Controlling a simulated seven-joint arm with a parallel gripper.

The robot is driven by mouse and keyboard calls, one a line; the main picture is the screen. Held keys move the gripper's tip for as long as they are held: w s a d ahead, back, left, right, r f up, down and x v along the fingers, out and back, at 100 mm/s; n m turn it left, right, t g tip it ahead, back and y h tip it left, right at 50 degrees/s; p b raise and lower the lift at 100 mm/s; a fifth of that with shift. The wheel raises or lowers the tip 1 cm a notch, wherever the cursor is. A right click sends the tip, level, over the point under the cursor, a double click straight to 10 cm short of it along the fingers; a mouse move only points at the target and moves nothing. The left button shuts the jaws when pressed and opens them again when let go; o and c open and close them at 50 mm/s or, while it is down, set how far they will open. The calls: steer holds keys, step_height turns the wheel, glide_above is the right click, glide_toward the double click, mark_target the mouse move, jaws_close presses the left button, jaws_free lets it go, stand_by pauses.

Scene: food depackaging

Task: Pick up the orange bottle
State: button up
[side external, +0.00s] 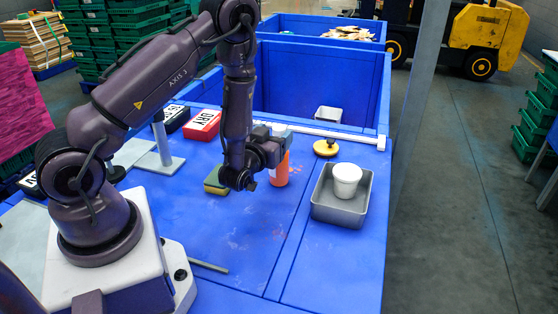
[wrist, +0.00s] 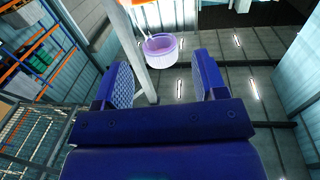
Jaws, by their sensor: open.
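The orange bottle (side external: 280,169) stands upright on the blue worktop in the side external view. Its upper part is partly hidden by my gripper (side external: 280,139), which is at the height of the bottle's top. I cannot tell from this view whether the fingers are around the bottle or in front of it. In the wrist view my gripper (wrist: 164,80) has its two blue fingers wide apart. A pale round, cup-like thing (wrist: 160,50) shows beyond and between them; I cannot tell what it is.
A grey metal tray (side external: 348,214) holding a white tub (side external: 346,180) stands right of the bottle. A yellow round item (side external: 326,148) lies behind the tray. A sponge (side external: 215,181) lies left of the bottle, with a red box (side external: 202,126) behind it. The front worktop is mostly clear.

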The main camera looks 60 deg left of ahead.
steer(key=shift+x, duration=2.75)
steer(key=shift+s+a+r, duration=0.1)
steer(key=shift+r, duration=0.05)
jaws_close()
